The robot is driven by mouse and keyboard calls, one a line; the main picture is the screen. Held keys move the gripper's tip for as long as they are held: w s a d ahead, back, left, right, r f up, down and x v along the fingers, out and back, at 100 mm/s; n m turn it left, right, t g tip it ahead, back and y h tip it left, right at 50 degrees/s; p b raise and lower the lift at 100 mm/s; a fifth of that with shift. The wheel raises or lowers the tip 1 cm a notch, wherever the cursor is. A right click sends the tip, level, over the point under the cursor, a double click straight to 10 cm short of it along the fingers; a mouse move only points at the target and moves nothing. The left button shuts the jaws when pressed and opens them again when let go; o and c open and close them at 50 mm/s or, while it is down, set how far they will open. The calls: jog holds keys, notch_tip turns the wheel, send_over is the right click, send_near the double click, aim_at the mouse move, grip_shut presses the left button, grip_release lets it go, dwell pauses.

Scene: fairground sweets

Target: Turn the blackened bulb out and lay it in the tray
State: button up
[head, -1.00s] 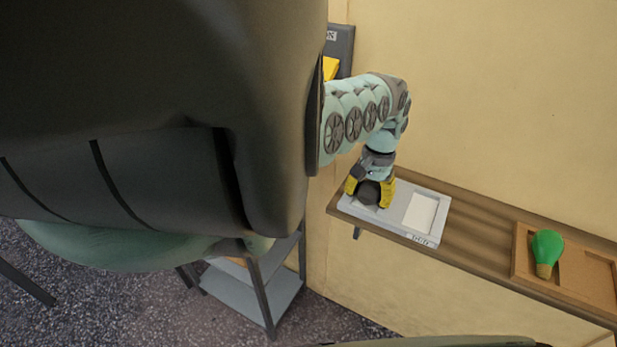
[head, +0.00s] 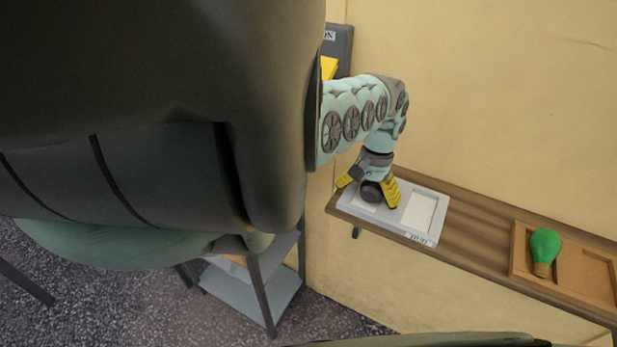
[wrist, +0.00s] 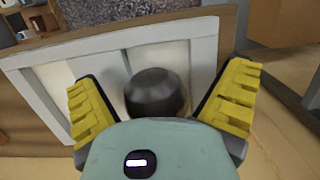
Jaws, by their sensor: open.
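The blackened bulb (head: 371,191) is a dark rounded shape at the left compartment of the pale grey tray (head: 432,218). In the wrist view the bulb (wrist: 157,92) shows as a smooth dark globe in front of the tray's compartments. Its base is hidden. My gripper (head: 368,194) is open, with its yellow fingers spread on either side of the bulb. The wrist view shows a gap between the bulb and each finger. The right compartment of the tray is empty. I cannot tell whether the bulb rests fully on the tray floor.
The tray stands on a narrow wooden shelf (head: 470,238) along a cream wall. To the right, a wooden box (head: 514,250) holds a green bulb (head: 545,245) in its left part; its right part is empty. Bare shelf lies between them. A grey metal rack (head: 262,285) stands below left.

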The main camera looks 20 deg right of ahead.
jog(key=shift+r, duration=0.15)
jog(key=r, duration=0.4)
jog(key=w+d+r, duration=0.1)
jog(key=r, duration=0.6)
jog(key=shift+w+d+r, duration=0.2)
jog(key=shift+w+r, duration=0.05)
jog(key=shift+r, duration=0.05)
